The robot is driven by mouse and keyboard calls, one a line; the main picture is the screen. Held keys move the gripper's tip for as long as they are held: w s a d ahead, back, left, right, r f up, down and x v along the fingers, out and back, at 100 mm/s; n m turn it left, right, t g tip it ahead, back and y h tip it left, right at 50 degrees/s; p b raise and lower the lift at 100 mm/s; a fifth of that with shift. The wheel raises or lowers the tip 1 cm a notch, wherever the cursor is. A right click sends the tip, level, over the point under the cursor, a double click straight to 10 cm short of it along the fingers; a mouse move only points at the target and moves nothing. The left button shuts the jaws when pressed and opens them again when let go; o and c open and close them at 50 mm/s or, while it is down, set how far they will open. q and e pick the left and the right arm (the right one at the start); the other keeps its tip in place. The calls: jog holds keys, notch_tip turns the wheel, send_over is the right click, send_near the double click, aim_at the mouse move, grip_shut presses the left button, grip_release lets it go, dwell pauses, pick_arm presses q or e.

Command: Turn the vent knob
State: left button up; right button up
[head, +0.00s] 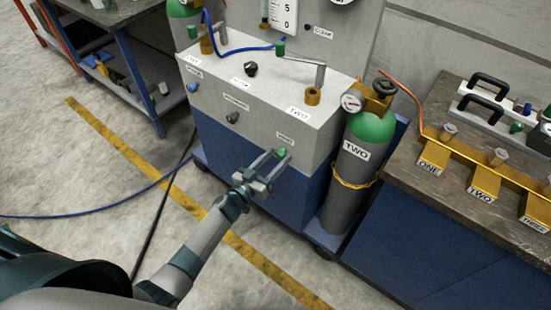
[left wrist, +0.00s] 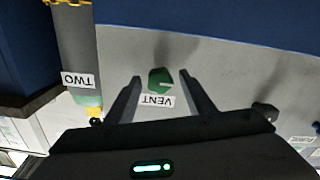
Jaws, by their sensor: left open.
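The vent knob (head: 282,153) is a small green knob on the front face of the grey cabinet (head: 307,140), low at its right side. My left gripper (head: 270,163) is at the knob, with its fingers open on either side of it in the head view. In the left wrist view, the green knob (left wrist: 160,82) shows between the two finger tips (left wrist: 160,76), with a gap on both sides. The VENT label (left wrist: 156,100) appears upside down beside it. My right gripper is not in view.
A green-topped cylinder labelled TWO (head: 357,150) stands right of the cabinet. A dark knob (head: 232,117) and a blue knob (head: 192,87) are on the same front face. A workbench (head: 400,155) is at right. The floor at left has hoses across it.

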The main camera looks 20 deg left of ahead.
pick_arm(q)
jog(key=shift+c, duration=0.3)
jog(key=c, duration=1)
